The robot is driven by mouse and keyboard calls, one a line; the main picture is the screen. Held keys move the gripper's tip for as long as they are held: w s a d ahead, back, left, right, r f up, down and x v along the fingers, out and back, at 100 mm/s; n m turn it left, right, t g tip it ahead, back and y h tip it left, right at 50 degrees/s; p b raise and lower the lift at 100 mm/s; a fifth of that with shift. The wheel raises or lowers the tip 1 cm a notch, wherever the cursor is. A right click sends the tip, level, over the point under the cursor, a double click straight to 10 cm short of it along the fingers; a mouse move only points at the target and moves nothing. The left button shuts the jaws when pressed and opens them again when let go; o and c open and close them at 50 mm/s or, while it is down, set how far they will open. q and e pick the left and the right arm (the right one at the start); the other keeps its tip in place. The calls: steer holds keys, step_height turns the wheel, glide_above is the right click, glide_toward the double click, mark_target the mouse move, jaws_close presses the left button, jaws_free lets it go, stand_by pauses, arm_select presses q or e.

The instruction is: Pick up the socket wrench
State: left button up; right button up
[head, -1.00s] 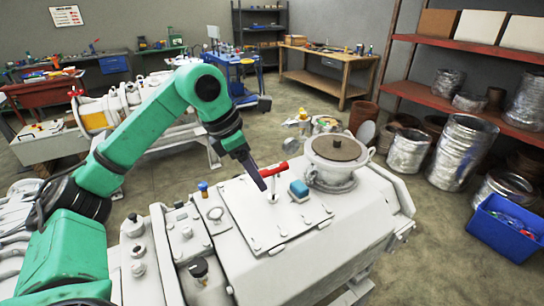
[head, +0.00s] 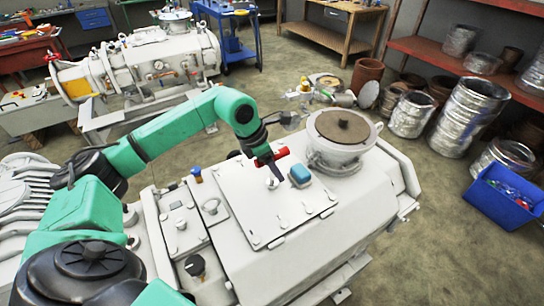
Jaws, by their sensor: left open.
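The socket wrench (head: 283,152) has a red crossbar handle and stands on the flat plate on top of the white machine. My right gripper is not in view.
Small knobs and a blue-capped fitting (head: 197,174) stand left of the plate.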

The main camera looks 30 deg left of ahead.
arm_select(q)
steer(key=shift+w+d+f, duration=0.15)
steer(key=shift+d+f, duration=0.1)
steer(key=shift+f, duration=0.35)
jaws_close()
stand_by(0.9)
